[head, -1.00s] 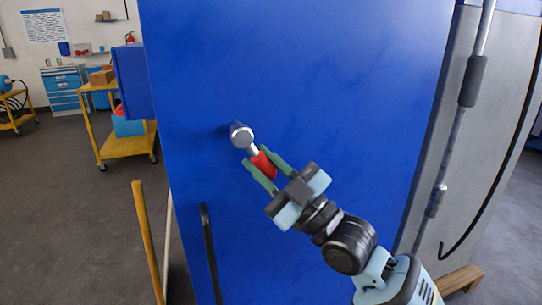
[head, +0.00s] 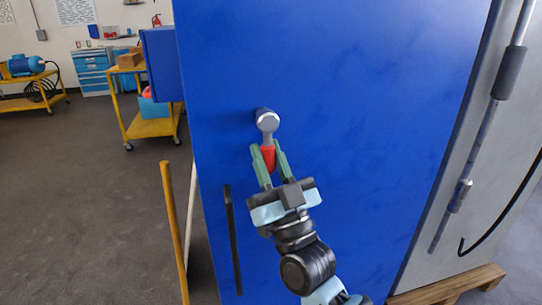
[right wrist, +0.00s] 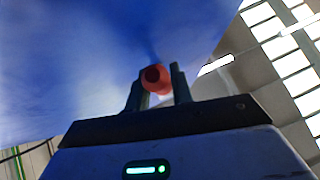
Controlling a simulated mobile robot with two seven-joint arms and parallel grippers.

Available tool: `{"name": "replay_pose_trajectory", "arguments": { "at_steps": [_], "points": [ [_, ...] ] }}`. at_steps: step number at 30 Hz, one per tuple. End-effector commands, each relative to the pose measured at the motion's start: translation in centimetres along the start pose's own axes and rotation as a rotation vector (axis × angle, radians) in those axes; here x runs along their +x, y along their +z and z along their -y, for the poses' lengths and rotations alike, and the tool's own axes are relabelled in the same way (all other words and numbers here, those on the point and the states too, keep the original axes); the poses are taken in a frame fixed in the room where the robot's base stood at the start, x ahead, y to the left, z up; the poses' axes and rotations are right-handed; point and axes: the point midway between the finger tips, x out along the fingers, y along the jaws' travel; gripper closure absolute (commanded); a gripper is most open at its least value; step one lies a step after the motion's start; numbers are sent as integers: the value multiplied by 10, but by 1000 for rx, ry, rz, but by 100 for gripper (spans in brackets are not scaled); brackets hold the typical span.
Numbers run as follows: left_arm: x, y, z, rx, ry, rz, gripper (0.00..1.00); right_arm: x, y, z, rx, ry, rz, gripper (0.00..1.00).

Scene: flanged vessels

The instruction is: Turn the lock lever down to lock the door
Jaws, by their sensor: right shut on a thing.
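The lock lever (head: 268,136) sits on the blue door (head: 350,110). It has a round silver hub and a short shaft ending in a red grip. In the head view the lever points almost straight down. My right gripper (head: 267,155) is shut on the red grip, with a green finger on each side. In the right wrist view the red grip (right wrist: 154,78) shows end-on between the fingers, with the blue door behind. My left gripper is not in view.
A black door handle (head: 233,240) stands below and left of the lever. A yellow post (head: 174,230) rises left of the door. A grey pipe (head: 485,130) runs along the right side. A yellow cart (head: 150,127) stands in the left background, with open floor before it.

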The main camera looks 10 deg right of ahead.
Motion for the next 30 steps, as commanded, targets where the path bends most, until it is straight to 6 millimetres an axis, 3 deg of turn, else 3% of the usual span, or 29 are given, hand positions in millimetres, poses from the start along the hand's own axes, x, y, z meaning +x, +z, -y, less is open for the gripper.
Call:
{"name": "replay_pose_trajectory", "arguments": {
  "at_steps": [11, 12, 16, 25, 30],
  "points": [
    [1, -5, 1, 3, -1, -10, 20, 1, -2, 1, 16, 3, -6, 100],
    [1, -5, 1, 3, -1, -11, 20, 1, -2, 1, 17, 3, -6, 73],
    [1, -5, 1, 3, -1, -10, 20, 1, -1, 1, 14, 3, -5, 56],
    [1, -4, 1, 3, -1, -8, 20, -1, 0, 1, 9, 3, -3, 55],
    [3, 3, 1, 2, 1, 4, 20, -18, 2, 0, 9, 3, 1, 55]
  ]
}}
